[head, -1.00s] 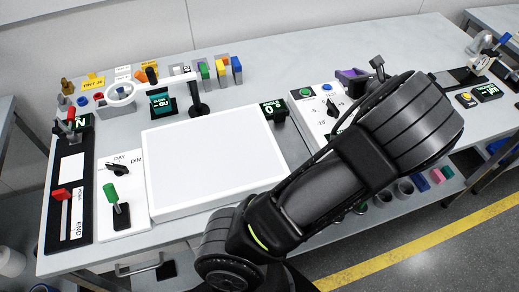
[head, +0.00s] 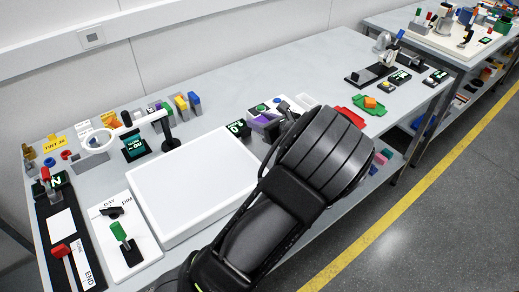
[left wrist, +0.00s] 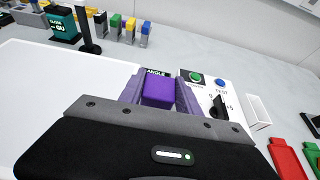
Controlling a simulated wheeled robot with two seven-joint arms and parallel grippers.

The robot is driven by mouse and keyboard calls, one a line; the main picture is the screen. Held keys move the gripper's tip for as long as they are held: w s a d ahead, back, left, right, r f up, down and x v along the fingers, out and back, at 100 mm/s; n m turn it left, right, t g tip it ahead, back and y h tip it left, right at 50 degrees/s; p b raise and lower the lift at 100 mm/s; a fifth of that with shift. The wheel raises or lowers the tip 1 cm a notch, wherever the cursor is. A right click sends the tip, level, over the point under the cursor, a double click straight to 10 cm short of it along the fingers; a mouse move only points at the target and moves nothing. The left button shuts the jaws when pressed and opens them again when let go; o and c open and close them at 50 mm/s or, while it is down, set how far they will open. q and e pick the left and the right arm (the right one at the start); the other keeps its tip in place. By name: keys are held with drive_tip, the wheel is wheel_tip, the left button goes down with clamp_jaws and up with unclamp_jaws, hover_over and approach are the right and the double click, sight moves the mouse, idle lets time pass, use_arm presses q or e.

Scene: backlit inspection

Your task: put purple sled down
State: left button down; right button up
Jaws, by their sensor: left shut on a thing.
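The purple sled (left wrist: 158,91) is held by my left gripper (left wrist: 158,103) in the left wrist view, in front of the camera. In the head view the sled (head: 264,119) is a small purple patch, partly hidden by my left arm and hand. It appears over or beside the white control panel with the green button (head: 261,107). My left gripper is shut on it. I cannot tell whether the sled touches anything below. My right gripper is in neither view.
A large white light panel (head: 190,185) lies left of the sled, with an ANGLE display (head: 238,128) at its corner. Red (head: 350,117) and green (head: 370,105) trays lie to the right. Several coloured blocks (head: 181,104) stand behind. Bare table shows at the back.

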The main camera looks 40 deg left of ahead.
use_arm(q)
hover_over(261, 150)
drive_tip(key=shift+f, duration=2.75)
wheel_tip(261, 150, down, 4)
drive_tip(key=shift+r+p, duration=0.1)
drive_tip(key=shift+p, duration=0.4)
drive_tip(key=shift+f, duration=0.2)
drive_tip(key=shift+f, duration=0.2)
drive_tip(key=c, duration=1.1)
unclamp_jaws()
drive_tip(key=shift+r, duration=0.15)
